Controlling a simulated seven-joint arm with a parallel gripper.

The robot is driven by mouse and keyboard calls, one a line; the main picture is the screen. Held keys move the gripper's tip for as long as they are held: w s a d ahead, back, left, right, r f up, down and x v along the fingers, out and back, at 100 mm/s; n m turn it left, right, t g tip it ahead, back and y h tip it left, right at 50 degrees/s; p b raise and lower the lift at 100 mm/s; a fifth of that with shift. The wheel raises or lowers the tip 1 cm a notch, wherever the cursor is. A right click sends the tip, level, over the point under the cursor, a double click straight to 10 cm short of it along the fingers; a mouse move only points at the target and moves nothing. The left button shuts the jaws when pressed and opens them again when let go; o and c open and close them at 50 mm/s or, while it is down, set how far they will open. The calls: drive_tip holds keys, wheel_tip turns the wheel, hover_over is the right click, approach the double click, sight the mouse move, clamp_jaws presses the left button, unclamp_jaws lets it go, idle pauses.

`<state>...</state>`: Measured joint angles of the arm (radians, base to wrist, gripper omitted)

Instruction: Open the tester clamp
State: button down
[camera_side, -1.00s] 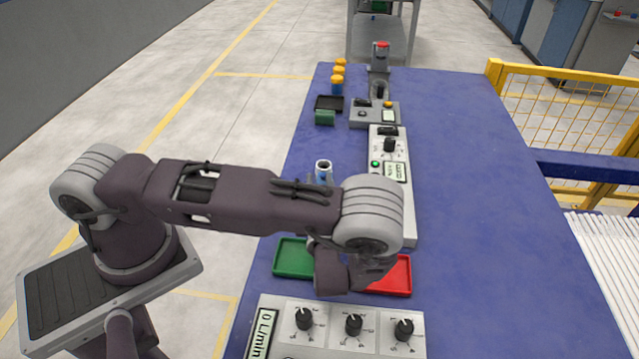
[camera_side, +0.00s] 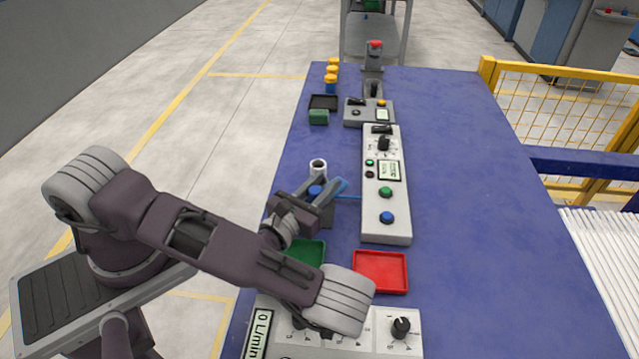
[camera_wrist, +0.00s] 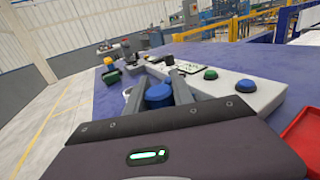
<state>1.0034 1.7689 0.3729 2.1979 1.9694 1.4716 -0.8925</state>
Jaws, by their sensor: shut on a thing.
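A round blue knob (camera_side: 315,191) sits between the fingers of my gripper (camera_side: 327,186), on the left part of the table. It also shows in the wrist view (camera_wrist: 159,95), with a finger on each side. My gripper (camera_wrist: 157,90) is shut on this knob. The knob appears to be part of the tester clamp, whose body is mostly hidden by my gripper. A short white pipe (camera_side: 318,168) stands upright just behind the fingers. A blue hose (camera_side: 347,198) runs from this spot to the control panel.
The grey control panel (camera_side: 399,219) with green and blue buttons stands to the right. A red tray (camera_side: 380,272) and a partly hidden green tray (camera_side: 311,252) lie in front. The table's right side is clear.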

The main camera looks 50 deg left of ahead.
drive_tip(key=shift+d+m+t+h, duration=0.25)
drive_tip(key=shift+m+h, duration=0.75)
drive_tip(key=shift+h, duration=0.55)
drive_tip(key=shift+d+m+t+h, duration=0.15)
drive_tip(key=shift+d+m+h, duration=0.1)
drive_tip(key=shift+m+h, duration=1.05)
drive_tip(key=shift+w+h, duration=0.1)
drive_tip(key=shift+h, duration=0.25)
drive_tip(key=shift+r, duration=0.1)
drive_tip(key=c, duration=1.1)
unclamp_jaws()
